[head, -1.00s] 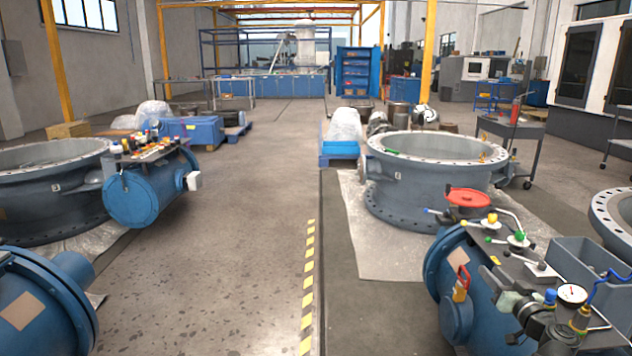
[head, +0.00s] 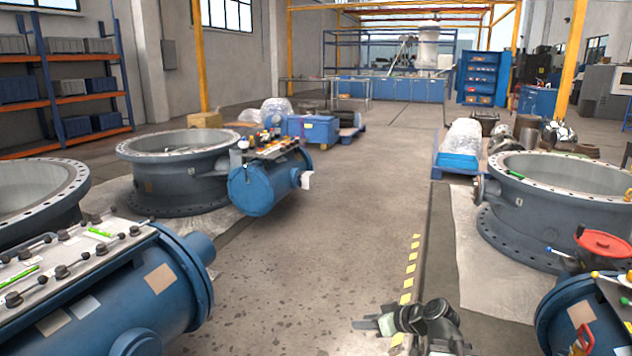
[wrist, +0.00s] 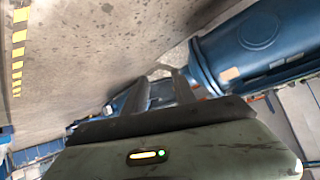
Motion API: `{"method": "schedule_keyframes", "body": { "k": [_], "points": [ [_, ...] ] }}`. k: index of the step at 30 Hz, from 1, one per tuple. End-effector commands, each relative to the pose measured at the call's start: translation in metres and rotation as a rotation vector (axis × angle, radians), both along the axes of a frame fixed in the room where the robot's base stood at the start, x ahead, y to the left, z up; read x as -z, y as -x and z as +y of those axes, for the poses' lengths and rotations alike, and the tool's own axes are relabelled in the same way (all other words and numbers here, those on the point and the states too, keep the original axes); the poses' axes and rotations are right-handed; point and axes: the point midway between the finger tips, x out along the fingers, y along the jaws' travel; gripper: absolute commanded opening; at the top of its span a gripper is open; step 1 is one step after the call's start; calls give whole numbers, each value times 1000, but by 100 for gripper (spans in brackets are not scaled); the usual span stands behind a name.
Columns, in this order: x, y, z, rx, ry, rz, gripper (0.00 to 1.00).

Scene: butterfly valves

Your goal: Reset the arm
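My arm and gripper show at the bottom of the head view, right of centre. My gripper (head: 362,325) points left, above the floor by the yellow dashed strip (head: 408,282), and touches nothing there. In the wrist view, its two fingers (wrist: 162,90) stand apart with nothing seen between them. A blue cylindrical valve unit (wrist: 262,45) lies beyond the fingers at the right of the wrist view. In the head view, a blue unit with a red handwheel (head: 605,243) stands right of my arm, with a clear gap.
A large blue cylinder (head: 120,300) with a bolted top fills the lower left. Grey flanged valve rings stand at left (head: 180,165) and right (head: 560,205). A smaller blue cylinder (head: 265,185) carries a panel of controls. The concrete aisle (head: 345,210) between them is clear.

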Motion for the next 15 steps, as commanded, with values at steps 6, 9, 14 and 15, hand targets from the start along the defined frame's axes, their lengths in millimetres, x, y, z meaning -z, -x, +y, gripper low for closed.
{"method": "schedule_keyframes", "body": {
  "k": [6,9,14,15],
  "points": [
    [49,55,68,-58,220,348,33],
    [68,76,52,38,332,500,33],
    [84,107,-7,328,476,724,33],
    [84,114,-18,408,495,769,33]
  ]
}}
